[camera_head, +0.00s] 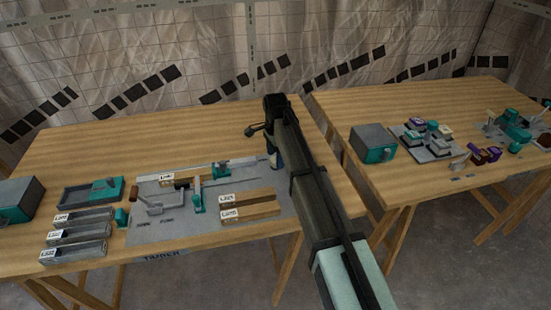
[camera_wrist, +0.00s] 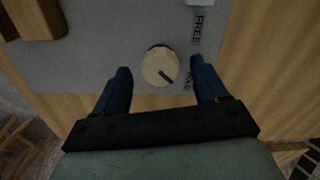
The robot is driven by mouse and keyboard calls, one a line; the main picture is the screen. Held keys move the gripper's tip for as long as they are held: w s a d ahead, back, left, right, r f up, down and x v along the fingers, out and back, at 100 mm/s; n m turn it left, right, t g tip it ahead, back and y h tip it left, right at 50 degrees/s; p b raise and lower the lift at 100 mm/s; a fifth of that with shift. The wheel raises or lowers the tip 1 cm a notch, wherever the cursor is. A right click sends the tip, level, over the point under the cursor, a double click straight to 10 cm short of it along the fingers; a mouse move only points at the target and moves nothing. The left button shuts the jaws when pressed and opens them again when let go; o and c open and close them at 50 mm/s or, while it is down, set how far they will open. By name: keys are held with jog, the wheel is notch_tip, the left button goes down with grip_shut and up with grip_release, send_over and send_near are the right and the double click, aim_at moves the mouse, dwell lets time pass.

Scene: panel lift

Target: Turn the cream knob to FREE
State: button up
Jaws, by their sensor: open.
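The cream knob (camera_wrist: 157,64) sits on a grey panel (camera_wrist: 95,50) in the wrist view. Its dark pointer line points to the lower right, toward a small label partly hidden by my right finger. The FREE label (camera_wrist: 198,27) is at the knob's upper right, so the pointer is not on it. My gripper (camera_wrist: 161,74) is open, with one blue finger on each side of the knob and gaps showing; I cannot tell the height. In the head view my gripper (camera_head: 274,162) is at the panel's right edge, and the knob is hidden there.
The left table (camera_head: 80,150) carries the panel with levers, wooden bars (camera_head: 248,197), grey labelled bars (camera_head: 78,235), a teal tray (camera_head: 92,192) and a grey-teal box (camera_head: 18,200). A second table (camera_head: 400,105) on the right holds another box (camera_head: 372,143) and several small parts.

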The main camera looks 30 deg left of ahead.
jog(key=shift+f, duration=0.8)
jog(key=shift+c, duration=0.5)
jog(key=c, duration=1)
jog(key=shift+o, duration=0.2)
